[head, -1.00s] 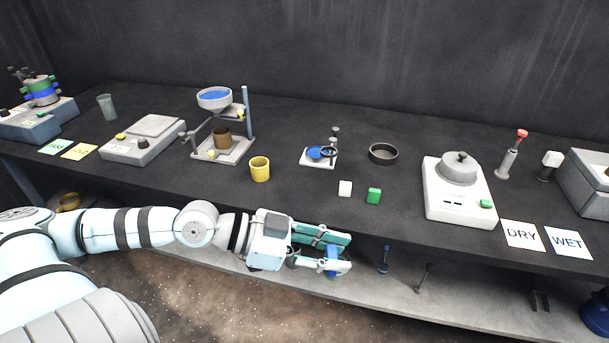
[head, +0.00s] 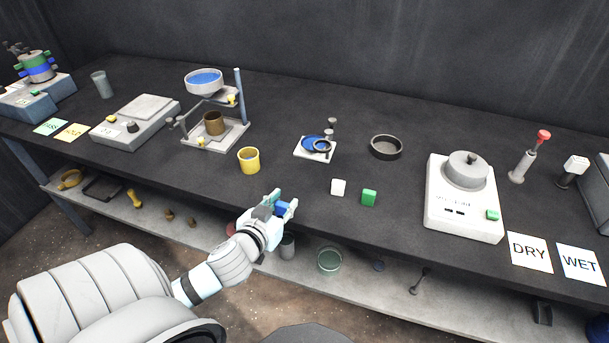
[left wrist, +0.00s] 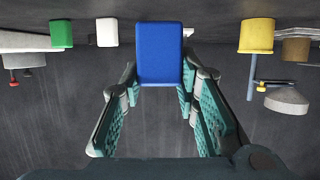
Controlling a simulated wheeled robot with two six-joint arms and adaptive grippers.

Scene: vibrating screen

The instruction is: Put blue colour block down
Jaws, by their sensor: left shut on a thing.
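The blue colour block (left wrist: 160,54) is held between the fingers of my left gripper (left wrist: 160,85), filling the middle of the left wrist view. In the head view the blue block (head: 282,208) shows partly, between the fingertips of my left gripper (head: 282,205), which is at the table's front edge. A white block (head: 338,187) and a green block (head: 369,198) sit side by side on the dark table (head: 300,180), to the right of the gripper. Whether the blue block touches the table cannot be told. My right gripper is not in view.
A yellow cup (head: 248,160) stands left of the gripper, behind it. A white device (head: 462,205) stands right of the green block. A black ring dish (head: 386,147) and a small white stand (head: 314,150) are farther back. Table between gripper and white block is clear.

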